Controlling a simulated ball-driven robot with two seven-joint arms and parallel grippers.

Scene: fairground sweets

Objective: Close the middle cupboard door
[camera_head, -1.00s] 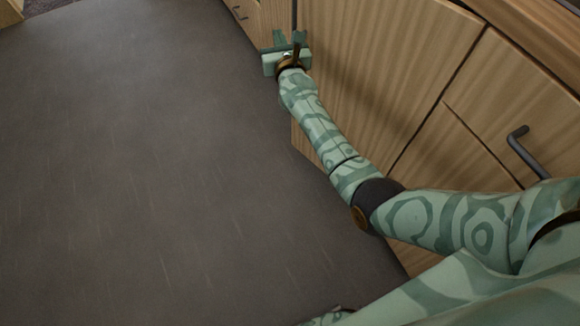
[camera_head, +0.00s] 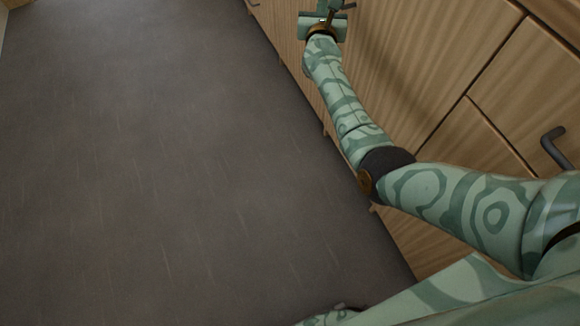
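The middle cupboard door (camera_head: 420,60) is a wide light-wood panel on the right. It looks roughly flush with the cupboard front, with no open gap visible. Its top is cut off by the picture edge. My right arm comes in from the right and reaches along the door. My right gripper (camera_head: 328,18) is at the top edge of the picture, in front of the door's face and seemingly against it. Its fingers are partly cut off, so their opening is unclear. My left gripper is not in view.
A neighbouring wooden front with a dark bar handle (camera_head: 553,148) is at the right. A wooden counter edge (camera_head: 556,14) runs above it. Short cupboard feet (camera_head: 373,208) stand along the base. The dark grey floor (camera_head: 150,180) at the left is clear.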

